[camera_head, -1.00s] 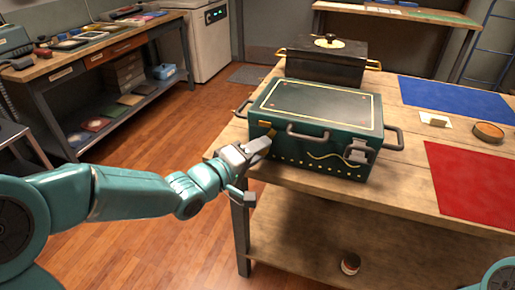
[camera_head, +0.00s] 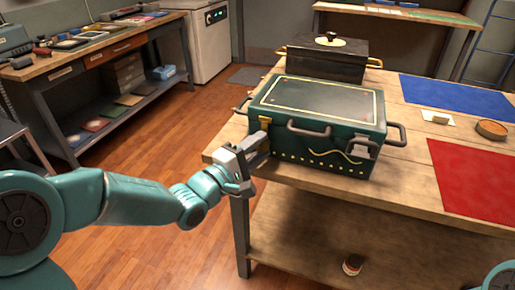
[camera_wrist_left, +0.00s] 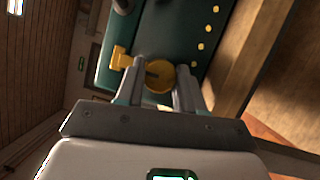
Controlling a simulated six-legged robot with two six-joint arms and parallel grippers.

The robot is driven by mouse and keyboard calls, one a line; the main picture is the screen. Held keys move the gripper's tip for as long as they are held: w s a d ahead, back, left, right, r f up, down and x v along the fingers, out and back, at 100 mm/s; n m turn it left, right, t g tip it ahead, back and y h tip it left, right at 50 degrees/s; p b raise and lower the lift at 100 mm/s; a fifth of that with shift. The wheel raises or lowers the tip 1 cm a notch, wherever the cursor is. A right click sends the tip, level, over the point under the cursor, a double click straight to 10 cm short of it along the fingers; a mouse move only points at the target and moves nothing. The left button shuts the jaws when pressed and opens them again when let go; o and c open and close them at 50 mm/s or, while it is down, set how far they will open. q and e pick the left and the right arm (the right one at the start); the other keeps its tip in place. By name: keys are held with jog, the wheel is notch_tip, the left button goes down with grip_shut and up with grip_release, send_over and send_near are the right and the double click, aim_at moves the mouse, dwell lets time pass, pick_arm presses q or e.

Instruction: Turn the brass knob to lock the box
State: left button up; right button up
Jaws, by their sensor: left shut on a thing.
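The green box (camera_head: 325,150) stands near the left front edge of the wooden table, lid down. A gold latch (camera_head: 265,124) shows at its front left and a grey latch piece (camera_head: 362,149) at its front right. The round brass knob (camera_wrist_left: 161,76), with a dark slot, is on the box front in the left wrist view, beside the gold latch (camera_wrist_left: 121,58). My left gripper (camera_head: 257,150) is at the box's front left corner, its fingers on either side of the knob and shut on it. In the head view the gripper hides the knob. My right gripper is out of view.
A black box (camera_head: 325,60) with gold handles stands behind the green box. A small jar (camera_head: 352,264) is on the lower shelf.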

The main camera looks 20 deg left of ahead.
pick_arm(q)
jog(key=shift+r, duration=0.1)
jog(key=o, duration=1)
jog(key=shift+o, duration=0.2)
jog(key=b+v, duration=0.5)
jog(key=v, duration=1.1)
jog(key=shift+s+a, duration=0.1)
jog(key=shift+s, duration=0.05)
